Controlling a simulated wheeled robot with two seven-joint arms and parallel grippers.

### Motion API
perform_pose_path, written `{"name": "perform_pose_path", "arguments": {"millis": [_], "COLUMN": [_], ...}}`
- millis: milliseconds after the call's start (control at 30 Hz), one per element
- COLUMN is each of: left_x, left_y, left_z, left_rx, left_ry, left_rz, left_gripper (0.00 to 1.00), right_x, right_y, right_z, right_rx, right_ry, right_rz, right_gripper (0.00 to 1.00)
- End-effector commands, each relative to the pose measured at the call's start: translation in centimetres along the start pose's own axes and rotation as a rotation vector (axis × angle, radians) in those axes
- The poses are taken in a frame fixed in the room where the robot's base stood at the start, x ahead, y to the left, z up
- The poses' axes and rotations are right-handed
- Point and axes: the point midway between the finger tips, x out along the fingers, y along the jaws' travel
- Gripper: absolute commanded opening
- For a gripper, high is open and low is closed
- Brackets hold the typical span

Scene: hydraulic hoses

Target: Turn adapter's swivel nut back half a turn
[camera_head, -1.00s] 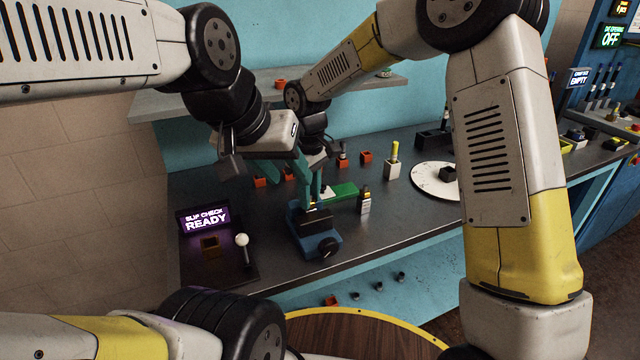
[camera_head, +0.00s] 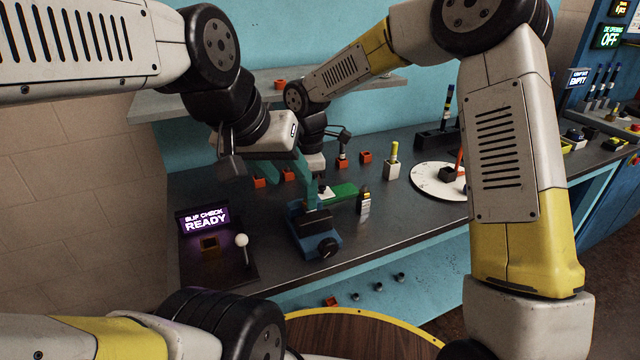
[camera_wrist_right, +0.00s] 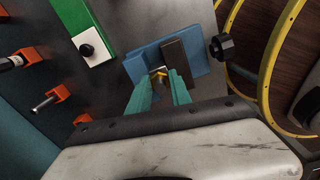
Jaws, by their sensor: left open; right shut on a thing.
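A blue vise (camera_head: 310,243) with dark jaws and a black knob (camera_head: 327,247) stands on the dark bench. My right gripper (camera_head: 313,204) reaches down over it with its teal fingers. In the right wrist view the vise (camera_wrist_right: 200,52) holds a small brass-coloured adapter (camera_wrist_right: 158,72), and my right gripper's fingertips (camera_wrist_right: 159,80) are shut on it. Its swivel nut is mostly hidden by the fingers and cannot be told apart from the body. My left gripper (camera_head: 282,170) is open, higher up, left of the right gripper and apart from the vise.
A sign reading SLIP CHECK READY (camera_head: 204,220) and a white-knobbed lever (camera_head: 241,241) stand left of the vise. Several orange holders sit behind.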

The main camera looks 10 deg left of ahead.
Motion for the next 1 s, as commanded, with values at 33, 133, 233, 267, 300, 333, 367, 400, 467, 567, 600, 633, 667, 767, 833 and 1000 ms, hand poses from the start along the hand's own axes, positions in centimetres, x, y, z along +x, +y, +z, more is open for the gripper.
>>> {"name": "perform_pose_path", "arguments": {"millis": [33, 133, 233, 267, 300, 333, 367, 400, 467, 567, 600, 633, 667, 767, 833, 1000], "left_x": [0.0, 0.0, 0.0, 0.0, 0.0, 0.0, 0.0, 0.0, 0.0, 0.0, 0.0, 0.0, 0.0, 0.0, 0.0, 0.0], "left_y": [0.0, 0.0, 0.0, 0.0, 0.0, 0.0, 0.0, 0.0, 0.0, 0.0, 0.0, 0.0, 0.0, 0.0, 0.0, 0.0], "left_z": [0.0, 0.0, 0.0, 0.0, 0.0, 0.0, 0.0, 0.0, 0.0, 0.0, 0.0, 0.0, 0.0, 0.0, 0.0, 0.0], "left_rx": [0.0, 0.0, 0.0, 0.0, 0.0, 0.0, 0.0, 0.0, 0.0, 0.0, 0.0, 0.0, 0.0, 0.0, 0.0, 0.0], "left_ry": [0.0, 0.0, 0.0, 0.0, 0.0, 0.0, 0.0, 0.0, 0.0, 0.0, 0.0, 0.0, 0.0, 0.0, 0.0, 0.0], "left_rz": [0.0, 0.0, 0.0, 0.0, 0.0, 0.0, 0.0, 0.0, 0.0, 0.0, 0.0, 0.0, 0.0, 0.0, 0.0, 0.0], "left_gripper": [0.43, 0.43, 0.43, 0.43, 0.43, 0.43, 0.43, 0.43, 0.43, 0.43, 0.43, 0.43, 0.43, 0.43, 0.43, 0.43], "right_x": [-0.02, -0.03, -0.02, -0.02, -0.02, -0.02, -0.02, -0.02, -0.02, -0.02, -0.02, -0.03, -0.03, -0.02, -0.02, -0.02], "right_y": [0.08, 0.09, 0.09, 0.1, 0.09, 0.1, 0.1, 0.1, 0.1, 0.1, 0.1, 0.1, 0.1, 0.1, 0.1, 0.09], "right_z": [0.04, 0.03, 0.02, 0.02, 0.02, 0.01, 0.01, 0.01, 0.0, 0.0, 0.0, -0.01, -0.01, -0.01, -0.01, -0.01], "right_rx": [-0.027, -0.077, -0.115, -0.124, -0.135, -0.141, -0.147, -0.153, -0.161, -0.167, -0.168, -0.169, -0.169, -0.168, -0.168, -0.167], "right_ry": [0.0, 0.0, 0.0, 0.0, 0.0, 0.0, 0.0, 0.0, 0.0, 0.0, 0.0, 0.0, 0.0, 0.0, 0.0, 0.0], "right_rz": [0.002, 0.002, 0.001, 0.001, 0.001, 0.001, 0.001, 0.001, 0.001, 0.001, 0.001, 0.001, 0.001, 0.002, 0.002, 0.001], "right_gripper": [0.0, 0.0, 0.0, 0.0, 0.0, 0.0, 0.0, 0.0, 0.0, 0.0, 0.0, 0.0, 0.0, 0.0, 0.0, 0.46]}}
